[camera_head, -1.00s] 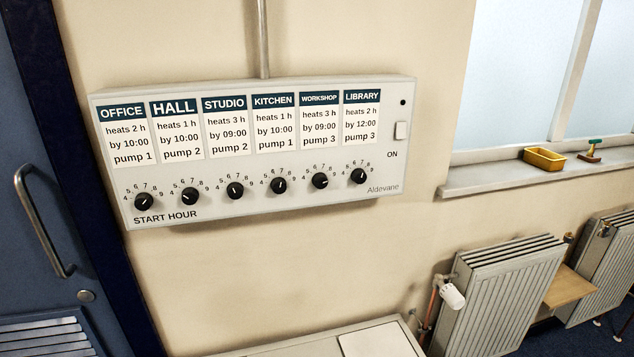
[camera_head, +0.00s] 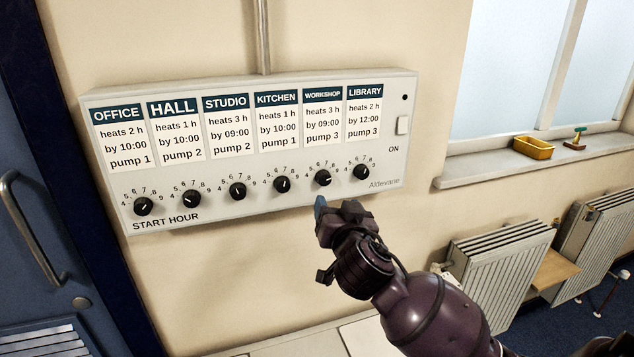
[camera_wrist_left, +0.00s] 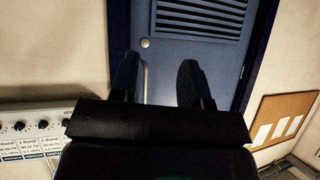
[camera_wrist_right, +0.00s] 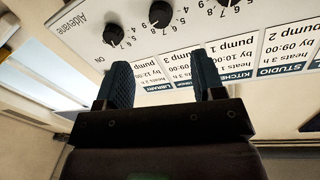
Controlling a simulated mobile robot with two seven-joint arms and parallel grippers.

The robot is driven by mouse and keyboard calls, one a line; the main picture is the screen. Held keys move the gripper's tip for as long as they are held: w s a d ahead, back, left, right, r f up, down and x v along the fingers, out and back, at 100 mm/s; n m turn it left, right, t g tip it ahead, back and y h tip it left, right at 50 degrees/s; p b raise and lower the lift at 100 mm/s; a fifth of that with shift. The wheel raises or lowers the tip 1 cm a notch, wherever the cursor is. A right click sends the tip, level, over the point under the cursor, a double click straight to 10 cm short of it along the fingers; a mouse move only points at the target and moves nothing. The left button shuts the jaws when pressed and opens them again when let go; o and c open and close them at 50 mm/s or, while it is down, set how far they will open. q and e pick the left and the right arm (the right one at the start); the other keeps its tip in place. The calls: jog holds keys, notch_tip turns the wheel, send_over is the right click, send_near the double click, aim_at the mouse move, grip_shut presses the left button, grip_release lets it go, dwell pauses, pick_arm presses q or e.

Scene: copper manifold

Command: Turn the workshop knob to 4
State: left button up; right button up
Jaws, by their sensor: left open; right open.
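The grey control box on the wall (camera_head: 290,205) has a row of black knobs under printed labels. The workshop knob (camera_head: 322,178) is second from the right, and its white mark points right, roughly toward 8 or 9. It also shows upside down at the top of the right wrist view (camera_wrist_right: 160,13). My right gripper (camera_head: 335,207) is open and empty, just below the workshop knob and apart from it. Its two fingers (camera_wrist_right: 162,72) show in the right wrist view. My left gripper (camera_wrist_left: 158,75) is open and empty, facing the blue door, outside the head view.
The library knob (camera_head: 361,172) and kitchen knob (camera_head: 282,184) flank the workshop knob closely. A switch (camera_head: 403,125) sits at the box's right. A windowsill (camera_head: 480,176) holds a yellow tray (camera_head: 533,147). Radiators (camera_head: 500,275) stand below. A blue door (camera_head: 35,260) is at left.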

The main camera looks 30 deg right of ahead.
aim_at(324, 180)
jog(key=p+x, duration=0.2)
jog(key=x, duration=0.8)
jog(key=shift+w, duration=0.4)
jog(key=c, duration=0.9)
